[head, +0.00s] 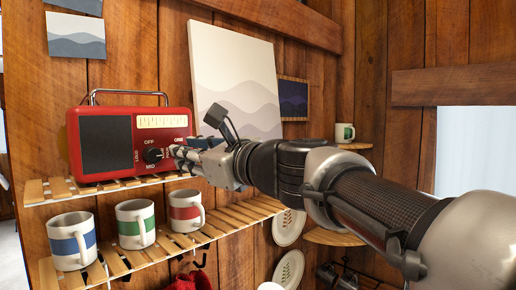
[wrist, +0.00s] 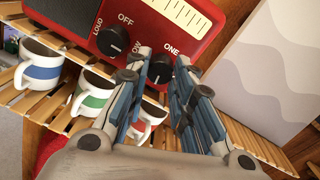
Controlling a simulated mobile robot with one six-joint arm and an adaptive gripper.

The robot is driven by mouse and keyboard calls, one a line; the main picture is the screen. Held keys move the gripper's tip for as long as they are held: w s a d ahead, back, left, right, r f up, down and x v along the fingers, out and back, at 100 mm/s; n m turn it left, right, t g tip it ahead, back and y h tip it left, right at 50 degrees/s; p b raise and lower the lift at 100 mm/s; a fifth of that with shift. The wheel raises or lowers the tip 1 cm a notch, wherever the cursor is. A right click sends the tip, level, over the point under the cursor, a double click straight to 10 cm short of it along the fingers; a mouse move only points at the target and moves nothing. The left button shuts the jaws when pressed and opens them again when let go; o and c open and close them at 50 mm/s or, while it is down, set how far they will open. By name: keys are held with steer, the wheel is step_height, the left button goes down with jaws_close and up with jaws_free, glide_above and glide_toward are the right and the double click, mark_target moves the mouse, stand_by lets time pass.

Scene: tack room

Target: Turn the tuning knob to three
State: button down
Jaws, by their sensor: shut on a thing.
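The red radio (head: 103,128) stands on the upper slatted shelf in the head view. It also fills the top of the wrist view (wrist: 82,14). Its black tuning knob (wrist: 160,68), near the label ONE, sits between my fingertips in the wrist view. My gripper (head: 180,155) reaches the radio's right front and is shut on that knob; it also shows in the wrist view (wrist: 163,60). My fingers hide the knob in the head view, and I cannot read its pointer or its other labels. A second black knob (head: 153,155), marked OFF, MID and LOUD, is just left of my fingers.
Three striped mugs, blue (head: 72,240), green (head: 136,224) and red (head: 186,211), stand on the lower slatted shelf (head: 232,220) below my gripper. A large wave picture (head: 235,75) is behind the radio's right end. A small shelf at right holds another green-striped mug (head: 344,132).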

steer(key=shift+m, duration=0.9)
steer(key=c, duration=1.3)
jaws_free()
steer(key=shift+c, duration=0.2)
steer(key=shift+d, duration=0.1)
steer(key=v, duration=1.2)
steer(key=shift+f, duration=0.15)
